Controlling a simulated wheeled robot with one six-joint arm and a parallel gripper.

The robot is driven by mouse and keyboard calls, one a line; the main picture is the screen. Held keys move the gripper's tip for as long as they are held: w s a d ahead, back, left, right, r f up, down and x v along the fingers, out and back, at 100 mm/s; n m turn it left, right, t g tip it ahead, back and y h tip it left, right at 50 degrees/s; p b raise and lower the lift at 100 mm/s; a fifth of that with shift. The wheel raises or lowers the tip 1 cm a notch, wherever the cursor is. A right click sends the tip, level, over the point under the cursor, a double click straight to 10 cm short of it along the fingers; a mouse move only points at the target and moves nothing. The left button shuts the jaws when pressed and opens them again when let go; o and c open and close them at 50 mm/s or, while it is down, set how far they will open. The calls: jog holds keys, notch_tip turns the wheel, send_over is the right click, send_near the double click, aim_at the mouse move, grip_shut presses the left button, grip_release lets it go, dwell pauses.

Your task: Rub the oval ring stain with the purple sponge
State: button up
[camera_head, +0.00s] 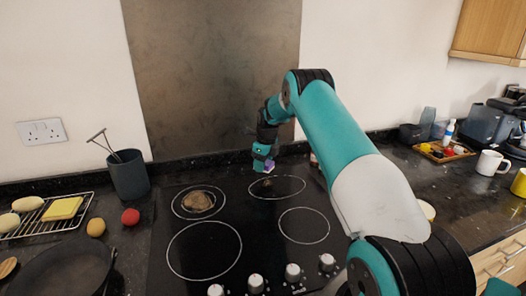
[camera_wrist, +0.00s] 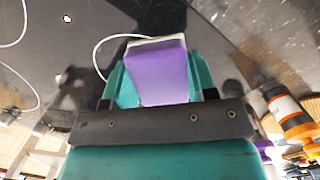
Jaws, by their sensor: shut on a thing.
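The purple sponge (camera_wrist: 158,75) is held between the teal fingers of my gripper (camera_wrist: 155,85), with a pale edge at its far end. In the head view my gripper (camera_head: 265,160) is over the back right ring of the black hob, and a bit of purple shows at its tip. A brown, roughly oval stain (camera_head: 199,201) lies inside the back left ring, to the left of my gripper. A smaller, dim brownish mark (camera_head: 267,183) shows just below the sponge; I cannot tell whether it is a stain or a reflection. Contact between sponge and hob is unclear.
The hob (camera_head: 262,225) has knobs along its front. A dark utensil pot (camera_head: 130,175), a red ball-like item (camera_head: 130,217), a pan (camera_head: 62,270) and a wire rack (camera_head: 28,222) stand left. A bottle with an orange label (camera_wrist: 286,108) is close right of my gripper.

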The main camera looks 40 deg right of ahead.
jog(key=shift+r+p, duration=0.95)
jog(key=shift+r, duration=0.75)
